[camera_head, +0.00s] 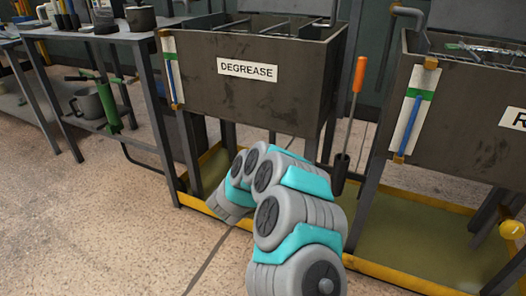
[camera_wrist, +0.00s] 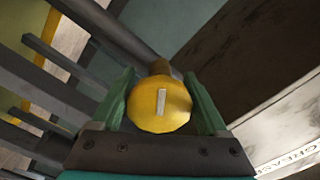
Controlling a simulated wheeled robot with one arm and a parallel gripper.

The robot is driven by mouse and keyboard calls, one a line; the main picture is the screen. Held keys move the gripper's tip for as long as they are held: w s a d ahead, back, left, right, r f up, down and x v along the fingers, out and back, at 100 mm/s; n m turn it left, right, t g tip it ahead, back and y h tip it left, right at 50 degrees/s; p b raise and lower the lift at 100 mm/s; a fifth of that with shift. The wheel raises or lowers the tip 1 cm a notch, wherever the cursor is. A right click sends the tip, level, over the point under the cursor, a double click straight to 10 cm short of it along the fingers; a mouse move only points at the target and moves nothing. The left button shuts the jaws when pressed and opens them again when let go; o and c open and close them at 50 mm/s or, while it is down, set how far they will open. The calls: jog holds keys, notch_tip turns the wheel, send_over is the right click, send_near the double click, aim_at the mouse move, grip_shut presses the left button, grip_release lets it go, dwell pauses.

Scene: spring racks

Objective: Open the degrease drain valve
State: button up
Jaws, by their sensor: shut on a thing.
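The degrease tank (camera_head: 247,98) is a dark box with a "DEGREASE" label (camera_head: 247,69) on its front. My arm reaches low beneath it in the head view and hides its drain valve and my gripper there. In the wrist view, the valve's round yellow knob (camera_wrist: 158,112) has a white bar mark that looks nearly upright in the picture, tilted slightly. My gripper (camera_wrist: 160,76) has its green fingers on either side of the knob and is shut on it. A pipe stub shows behind the knob.
A second tank (camera_head: 450,130) stands at the right, with a yellow knob (camera_head: 511,229) low at the right edge. An orange-handled tool (camera_head: 359,76) hangs between the tanks. A yellow-edged tray (camera_head: 408,240) lies below. A workbench (camera_head: 100,30) stands left; the floor at front left is clear.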

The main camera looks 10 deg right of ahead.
jog(key=n+p, duration=0.2)
jog(key=n, duration=0.1)
jog(key=shift+r+n+p, duration=0.15)
jog(key=shift+n+p, duration=0.25)
jog(key=shift+s+d+f+n+p, duration=0.1)
jog(key=shift+n+p, duration=0.65)
jog(key=shift+n, duration=0.25)
jog(key=shift+f+n+p, duration=0.1)
jog(key=shift+n+p, duration=0.6)
jog(key=shift+n, duration=0.3)
jog(key=shift+f, duration=0.1)
jog(key=o, duration=1.2)
jog(key=shift+o, duration=0.2)
jog(key=v, duration=0.7)
jog(key=shift+s+b, duration=0.3)
jog(key=shift+b, duration=0.15)
